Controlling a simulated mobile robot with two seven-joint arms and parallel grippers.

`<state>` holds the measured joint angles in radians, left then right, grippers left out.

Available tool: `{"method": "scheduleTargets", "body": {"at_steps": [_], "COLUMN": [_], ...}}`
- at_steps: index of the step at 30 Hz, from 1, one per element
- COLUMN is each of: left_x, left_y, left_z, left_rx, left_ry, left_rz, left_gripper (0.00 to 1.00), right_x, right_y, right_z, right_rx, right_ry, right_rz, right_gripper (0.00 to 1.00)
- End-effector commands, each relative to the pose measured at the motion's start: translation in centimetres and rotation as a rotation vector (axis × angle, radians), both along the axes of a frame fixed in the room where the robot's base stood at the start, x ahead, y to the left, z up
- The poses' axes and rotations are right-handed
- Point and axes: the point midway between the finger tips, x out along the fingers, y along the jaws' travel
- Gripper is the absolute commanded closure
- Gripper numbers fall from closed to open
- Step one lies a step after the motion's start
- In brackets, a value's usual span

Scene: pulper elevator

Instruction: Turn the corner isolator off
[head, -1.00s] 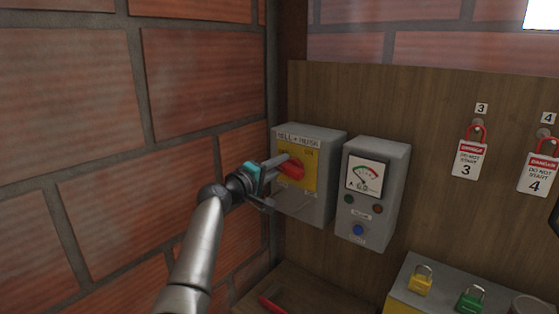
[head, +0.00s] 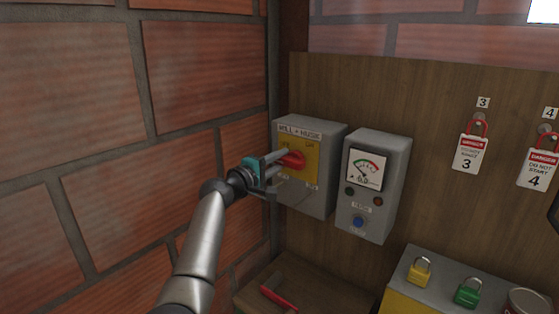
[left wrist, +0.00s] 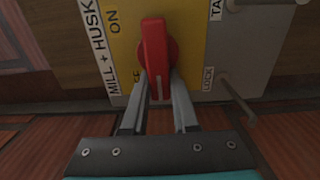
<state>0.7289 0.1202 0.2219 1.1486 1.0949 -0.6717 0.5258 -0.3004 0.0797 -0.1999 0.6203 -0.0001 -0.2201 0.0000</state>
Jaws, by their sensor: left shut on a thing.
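The corner isolator (head: 320,190) is a grey box labelled "MILL + HUSK" with a yellow plate and a red handle (head: 294,160). The handle lies roughly level across the plate. In the left wrist view, the red handle (left wrist: 155,45) runs up and down the picture, with "ON" on the plate to its left. My left gripper (head: 277,160) comes from the left and is shut on the handle's near end. Its fingers (left wrist: 160,88) hide part of the plate's lettering. My right gripper is not in view.
A grey meter box (head: 378,215) with a dial, lamps and a blue button stands just right of the isolator. A brick wall (head: 100,200) is close on the left. A red tool-like object (head: 278,298) lies below. Padlocks (head: 419,272) and tags (head: 470,153) are to the right.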

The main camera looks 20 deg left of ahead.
Motion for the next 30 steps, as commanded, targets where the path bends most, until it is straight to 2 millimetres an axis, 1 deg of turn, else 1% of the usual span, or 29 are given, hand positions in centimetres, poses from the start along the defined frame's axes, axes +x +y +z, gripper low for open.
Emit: {"method": "scheduleTargets", "body": {"at_steps": [1, 8, 21, 26, 30], "left_x": [-0.1, -0.1, -0.3, -1.4, -3.0], "left_y": [-0.9, -0.8, -0.2, 0.3, 0.8], "left_z": [-0.7, -0.5, -0.2, -0.2, -0.2], "left_rx": [-0.006, -0.003, -0.001, 0.000, 0.002], "left_ry": [0.016, 0.011, 0.004, 0.004, 0.005], "left_rz": [-0.020, -0.019, -0.009, -0.008, -0.008], "left_gripper": [0.69, 0.43, 0.43, 0.43, 0.43], "right_x": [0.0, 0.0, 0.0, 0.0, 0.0], "right_y": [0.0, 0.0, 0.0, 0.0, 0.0], "right_z": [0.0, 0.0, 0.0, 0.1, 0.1], "right_rx": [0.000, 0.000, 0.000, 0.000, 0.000], "right_ry": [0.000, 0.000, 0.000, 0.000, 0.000], "right_rz": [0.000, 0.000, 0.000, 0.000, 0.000], "right_gripper": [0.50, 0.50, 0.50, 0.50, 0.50]}}
